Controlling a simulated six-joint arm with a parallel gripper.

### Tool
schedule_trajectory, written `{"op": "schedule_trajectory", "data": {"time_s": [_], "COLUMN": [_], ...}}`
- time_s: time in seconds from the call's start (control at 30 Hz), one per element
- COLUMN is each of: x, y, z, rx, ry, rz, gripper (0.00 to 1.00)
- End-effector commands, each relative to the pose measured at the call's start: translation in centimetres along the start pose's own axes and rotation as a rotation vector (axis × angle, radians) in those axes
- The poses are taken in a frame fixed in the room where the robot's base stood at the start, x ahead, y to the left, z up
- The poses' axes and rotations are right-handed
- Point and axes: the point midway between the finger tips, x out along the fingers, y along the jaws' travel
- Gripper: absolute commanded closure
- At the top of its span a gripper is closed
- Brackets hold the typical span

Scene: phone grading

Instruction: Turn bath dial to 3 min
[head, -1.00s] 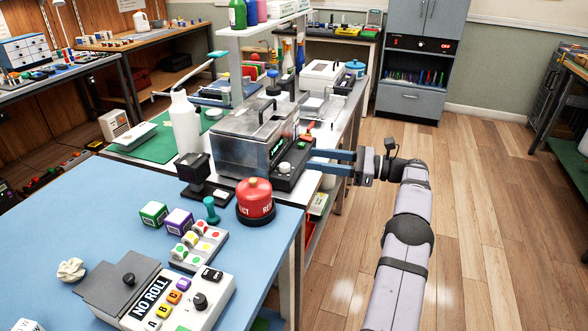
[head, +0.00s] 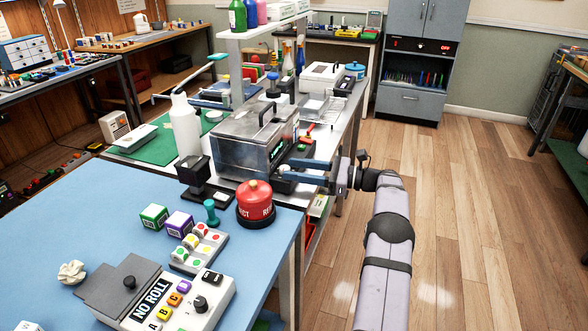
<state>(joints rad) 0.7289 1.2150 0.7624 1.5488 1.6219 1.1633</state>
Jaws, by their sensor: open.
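The bath (head: 240,150) is a metal box with a handled lid, standing on the white bench behind the blue table. A dark control base (head: 300,151) runs along its right side. The pale bath dial (head: 285,168) sits at the near end of this base and is partly hidden by my gripper; its setting cannot be read. My gripper (head: 287,169) reaches in from the right with two blue fingers apart. The fingertips are at the dial, one on its far side and one on its near side. Whether they touch it I cannot tell.
A red round button unit (head: 255,202) stands just in front of the bath, close to my near finger. A black stand (head: 196,172) and a white bottle (head: 185,125) stand to the left. A red-handled tool (head: 305,132) lies behind my fingers. The floor at right is clear.

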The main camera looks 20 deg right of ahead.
Motion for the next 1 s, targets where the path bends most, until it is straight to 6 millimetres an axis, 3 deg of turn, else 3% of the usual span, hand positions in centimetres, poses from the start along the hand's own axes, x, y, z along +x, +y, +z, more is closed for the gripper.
{"op": "schedule_trajectory", "data": {"time_s": [0.43, 0.6, 1.0], "x": [1.01, 0.99, 1.02], "y": [0.01, 0.02, -0.02], "z": [-0.01, -0.01, 0.39], "rx": [0.0, 0.0, 0.002], "ry": [0.0, 0.0, -0.006], "rz": [0.0, 0.0, -0.047], "gripper": [0.57, 0.98, 0.98]}}
